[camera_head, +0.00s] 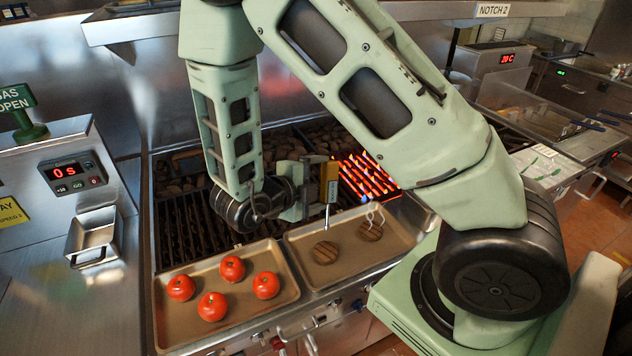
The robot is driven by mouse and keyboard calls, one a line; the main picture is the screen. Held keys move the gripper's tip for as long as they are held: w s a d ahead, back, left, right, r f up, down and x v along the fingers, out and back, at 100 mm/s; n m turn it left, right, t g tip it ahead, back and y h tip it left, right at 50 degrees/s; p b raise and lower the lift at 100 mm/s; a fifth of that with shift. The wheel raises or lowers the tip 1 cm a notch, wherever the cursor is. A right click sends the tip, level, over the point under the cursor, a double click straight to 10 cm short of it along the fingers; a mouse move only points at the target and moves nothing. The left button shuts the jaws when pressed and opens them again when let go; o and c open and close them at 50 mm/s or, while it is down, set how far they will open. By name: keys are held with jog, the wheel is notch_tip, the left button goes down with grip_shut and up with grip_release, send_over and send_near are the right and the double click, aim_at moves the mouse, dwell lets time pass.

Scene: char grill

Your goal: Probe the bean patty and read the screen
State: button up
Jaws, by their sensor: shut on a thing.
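My gripper (312,188) is shut on a yellow and dark probe (331,183), held upright over the right tray. I cannot tell which is the bean patty. A screen (508,58) on a steel box at the back right reads 20 C in red.
The right tray (300,272) is beside a left tray (165,330) with several tomatoes (232,268). Behind them is the grill (180,215), with glowing coals and flames (365,175) at right. A timer (66,172) at left reads 0 s. My arm hides part of the grill.

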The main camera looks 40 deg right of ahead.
notch_tip(320, 180, down, 7)
jog(key=b, duration=0.5)
dwell(4.1)
dwell(0.5)
notch_tip(320, 180, up, 8)
jog(key=p, duration=0.6)
jog(key=shift+r, duration=0.15)
